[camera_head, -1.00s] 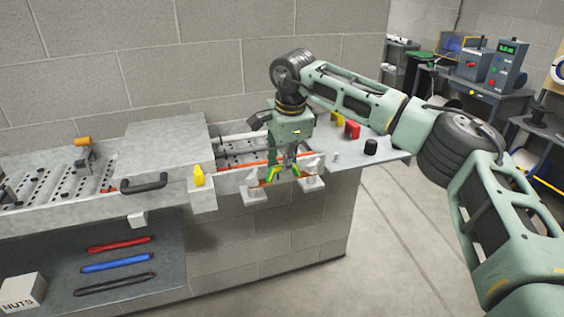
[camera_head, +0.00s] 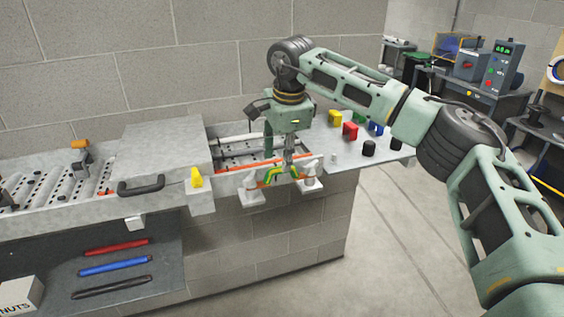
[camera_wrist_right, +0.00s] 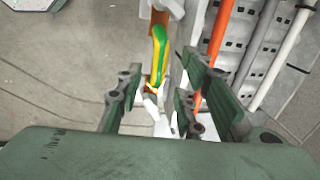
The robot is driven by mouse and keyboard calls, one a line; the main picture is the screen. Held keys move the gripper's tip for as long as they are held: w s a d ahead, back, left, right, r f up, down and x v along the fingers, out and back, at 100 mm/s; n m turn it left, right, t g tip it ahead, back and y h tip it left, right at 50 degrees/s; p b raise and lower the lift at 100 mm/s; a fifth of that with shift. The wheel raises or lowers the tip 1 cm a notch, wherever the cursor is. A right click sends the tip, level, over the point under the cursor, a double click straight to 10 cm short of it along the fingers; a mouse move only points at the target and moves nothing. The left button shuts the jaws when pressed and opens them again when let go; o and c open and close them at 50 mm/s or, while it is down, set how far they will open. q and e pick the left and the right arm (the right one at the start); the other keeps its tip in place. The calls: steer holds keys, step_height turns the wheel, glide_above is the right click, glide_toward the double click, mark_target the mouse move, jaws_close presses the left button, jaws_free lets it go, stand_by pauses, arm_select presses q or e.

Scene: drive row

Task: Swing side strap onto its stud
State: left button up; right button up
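A yellow-green strap (camera_head: 281,173) with orange ends spans two white blocks, the left block (camera_head: 251,192) and the right block (camera_head: 310,183), on the front edge of the bench. The strap also shows in the right wrist view (camera_wrist_right: 159,55), along the gap between my fingers. My right gripper (camera_head: 287,163) points down just above and behind the strap. In the wrist view its two fingers (camera_wrist_right: 165,92) are apart with nothing clamped between them. I cannot tell which part is the stud. My left gripper is not in view.
A long orange bar (camera_wrist_right: 213,45) and a pale rod run beside the strap. Black (camera_head: 369,148) and red (camera_head: 350,131) pieces sit on the right end.

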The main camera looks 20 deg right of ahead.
step_height(320, 180, up, 9)
steer(key=s, duration=0.1)
steer(key=shift+s, duration=0.4)
